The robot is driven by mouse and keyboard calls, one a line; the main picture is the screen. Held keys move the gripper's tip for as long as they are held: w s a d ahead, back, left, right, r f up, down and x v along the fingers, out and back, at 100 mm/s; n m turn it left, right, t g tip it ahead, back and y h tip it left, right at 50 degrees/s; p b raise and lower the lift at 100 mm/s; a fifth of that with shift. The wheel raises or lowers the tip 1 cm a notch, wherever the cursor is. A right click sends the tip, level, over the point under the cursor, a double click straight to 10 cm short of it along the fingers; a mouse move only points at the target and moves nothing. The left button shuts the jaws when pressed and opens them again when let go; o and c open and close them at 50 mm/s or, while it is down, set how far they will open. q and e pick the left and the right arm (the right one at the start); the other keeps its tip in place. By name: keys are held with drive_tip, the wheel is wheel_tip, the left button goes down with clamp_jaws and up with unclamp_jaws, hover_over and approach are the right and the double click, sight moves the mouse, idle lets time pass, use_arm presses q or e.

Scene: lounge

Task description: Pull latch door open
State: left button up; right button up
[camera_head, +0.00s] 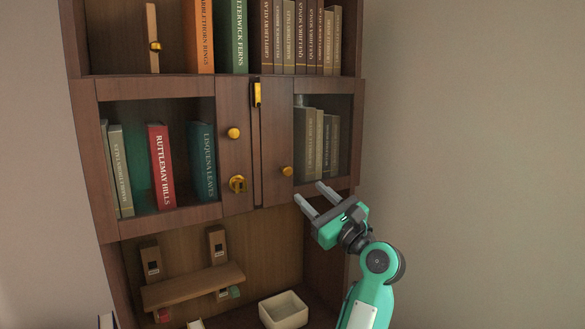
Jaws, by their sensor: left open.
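A brown wooden cabinet has two framed doors side by side in its middle tier. The left door (234,110) has a round brass knob (233,133) and a brass lock plate (238,184) below it. The right door (277,115) has a brass knob (287,171) low on its left stile. A brass latch (257,95) sits upright at the top where the doors meet. Both doors look shut or nearly so. My left gripper (309,191) is open and empty, its fingers pointing up-left, just below and right of the right door's knob. Contact with the door cannot be told. My right gripper is not in view.
Books stand behind the doors, including a red book (162,165), and on the shelf above, including an orange book (199,35). Below are a wooden rack (193,287) and a white square bowl (283,311). Bare wall lies to the right.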

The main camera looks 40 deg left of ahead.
sight(289, 172)
use_arm(q)
drive_tip(key=p+x, duration=0.3)
drive_tip(key=x, duration=0.5)
drive_tip(key=shift+d+r, duration=0.15)
drive_tip(key=shift+w+a, duration=0.1)
drive_tip(key=shift+a, duration=0.35)
clamp_jaws()
